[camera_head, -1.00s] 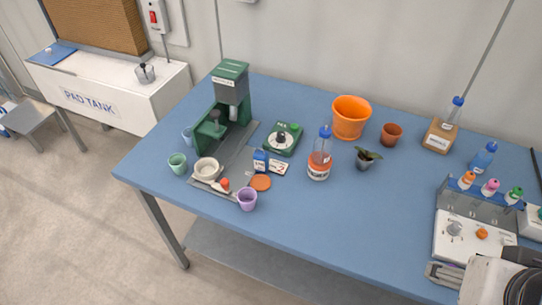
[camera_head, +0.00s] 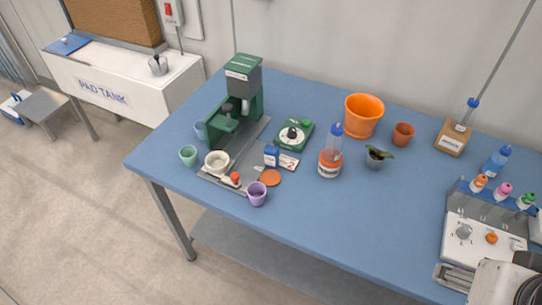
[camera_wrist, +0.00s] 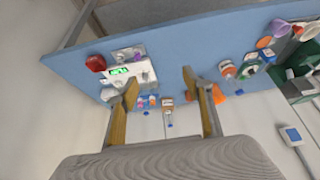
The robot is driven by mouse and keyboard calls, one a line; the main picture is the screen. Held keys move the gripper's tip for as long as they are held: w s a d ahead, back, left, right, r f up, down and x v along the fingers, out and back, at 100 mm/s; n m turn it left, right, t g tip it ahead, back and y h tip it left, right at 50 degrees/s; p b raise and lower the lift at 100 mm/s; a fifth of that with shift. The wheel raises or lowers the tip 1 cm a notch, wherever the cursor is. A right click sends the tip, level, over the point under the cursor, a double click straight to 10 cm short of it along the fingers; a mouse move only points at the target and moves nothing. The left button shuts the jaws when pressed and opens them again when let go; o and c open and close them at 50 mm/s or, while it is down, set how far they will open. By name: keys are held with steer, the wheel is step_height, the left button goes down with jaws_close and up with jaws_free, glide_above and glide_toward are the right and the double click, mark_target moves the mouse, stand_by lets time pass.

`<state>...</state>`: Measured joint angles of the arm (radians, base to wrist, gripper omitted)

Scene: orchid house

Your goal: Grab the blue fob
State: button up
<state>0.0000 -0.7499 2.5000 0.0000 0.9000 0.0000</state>
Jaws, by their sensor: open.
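A small blue block-like thing (camera_head: 271,156), the likeliest blue fob, stands on the blue table in the head view. It is beside a white card (camera_head: 289,162) and behind an orange disc (camera_head: 270,177). Its exact form is too small to tell. In the head view only part of my arm shows at the bottom right.
A green and grey machine (camera_head: 243,85), a white bowl (camera_head: 216,163), a purple cup (camera_head: 256,194) and a green dial device (camera_head: 294,135) surround the blue thing. A bottle (camera_head: 331,160), potted plant (camera_head: 377,157) and orange pot (camera_head: 363,115) stand rightward. The table's front middle is clear.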

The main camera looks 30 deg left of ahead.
stand_by(0.3)
steer(key=n+t+y, duration=0.1)
steer(key=t+y, duration=0.2)
steer(key=t, duration=0.3)
glide_above(270, 153)
steer(key=s+d, duration=0.2)
step_height(270, 153, down, 14)
steer(key=r, duration=0.1)
steer(key=shift+t+h, duration=0.8)
steer(key=s+f, duration=0.1)
steer(key=f, duration=0.1)
steer(key=s+a+f, duration=0.1)
steer(key=f, duration=0.1)
steer(key=s+f, duration=0.1)
steer(key=f, duration=0.1)
steer(key=shift+a+f, duration=0.25)
steer(key=shift+a, duration=0.05)
steer(key=shift+s+f, duration=0.4)
